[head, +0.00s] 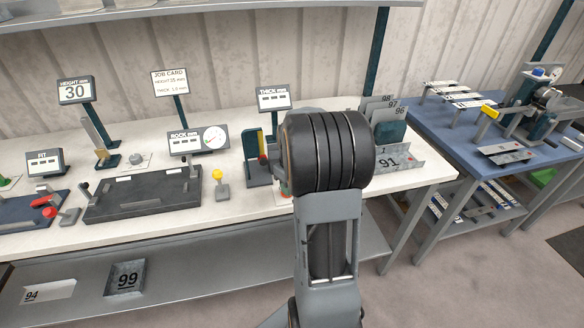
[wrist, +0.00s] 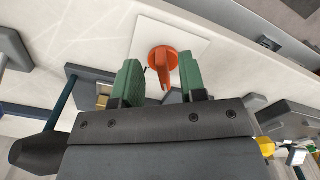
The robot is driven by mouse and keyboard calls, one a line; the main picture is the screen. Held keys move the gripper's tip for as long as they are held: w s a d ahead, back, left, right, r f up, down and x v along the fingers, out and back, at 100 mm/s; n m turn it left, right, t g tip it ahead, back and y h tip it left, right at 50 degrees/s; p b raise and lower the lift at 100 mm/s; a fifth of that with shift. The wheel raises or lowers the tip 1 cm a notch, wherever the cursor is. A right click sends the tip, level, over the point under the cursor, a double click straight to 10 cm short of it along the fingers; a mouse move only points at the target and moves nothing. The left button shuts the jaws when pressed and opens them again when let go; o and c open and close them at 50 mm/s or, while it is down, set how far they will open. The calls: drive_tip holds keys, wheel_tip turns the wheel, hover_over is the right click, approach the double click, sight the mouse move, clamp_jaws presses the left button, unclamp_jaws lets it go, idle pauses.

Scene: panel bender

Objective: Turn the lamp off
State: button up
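In the wrist view an orange-red rotary knob (wrist: 163,64) with a pointed handle sits on a white square plate (wrist: 150,32). My gripper (wrist: 162,78) has two green fingers, spread apart, one to each side of the knob's handle. A gap shows between the handle and each finger, so the gripper is open and empty. How far the fingertips are from the plate is hard to tell. In the head view my arm hides the gripper and most of the knob's area. No lamp can be made out for sure in either view.
A white bench (head: 235,205) carries a black fixture (head: 145,194), a yellow-knobbed lever (head: 219,184), a gauge box (head: 197,141) and a THICK display (head: 274,97) left of my arm. A tray marked 91 (head: 400,160) stands to the right. A blue table (head: 455,130) is further right.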

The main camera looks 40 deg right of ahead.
wheel_tip(320, 180, up, 12)
drive_tip(key=shift+f, duration=0.2)
idle(0.7)
